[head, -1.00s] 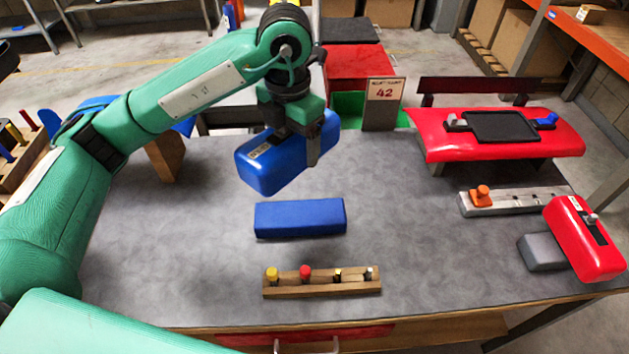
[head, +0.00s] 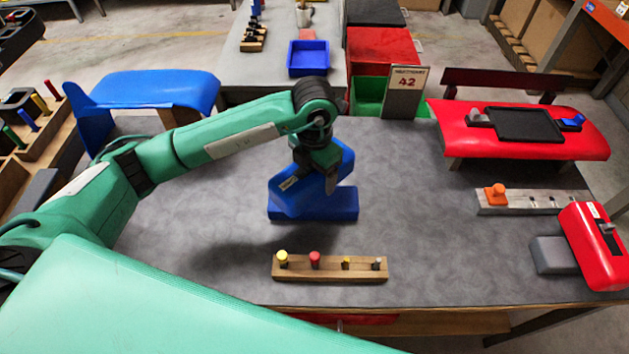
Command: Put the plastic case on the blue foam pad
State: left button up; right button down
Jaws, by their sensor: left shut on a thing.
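The blue plastic case (head: 296,194) is held in my left gripper (head: 328,180), which is shut on it. The case slants in the head view, its left end nearer to me. It is in front of the blue foam pad (head: 340,208) in the picture and hides much of its upper side. The pad lies on the grey table top. Whether the case touches the pad or hangs just above it, I cannot tell. My right gripper is out of view.
A wooden block (head: 330,269) with several coloured pegs lies nearer to me. At the right are a red case (head: 592,245) by a grey pad (head: 551,255), a rail with an orange knob (head: 496,195), and a red panel (head: 585,143). The table left of the pad is clear.

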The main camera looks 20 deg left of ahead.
pick_arm(q)
notch_tip(320, 180, down, 4)
jog(key=shift+f+p, duration=0.25)
jog(key=shift+p, duration=0.15)
jog(key=shift+f, duration=0.2)
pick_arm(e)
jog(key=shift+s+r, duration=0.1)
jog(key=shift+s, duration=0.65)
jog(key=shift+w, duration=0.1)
pick_arm(q)
jog(key=shift+f, duration=0.15)
jog(key=o, duration=1.2)
jog(key=shift+c, duration=0.2)
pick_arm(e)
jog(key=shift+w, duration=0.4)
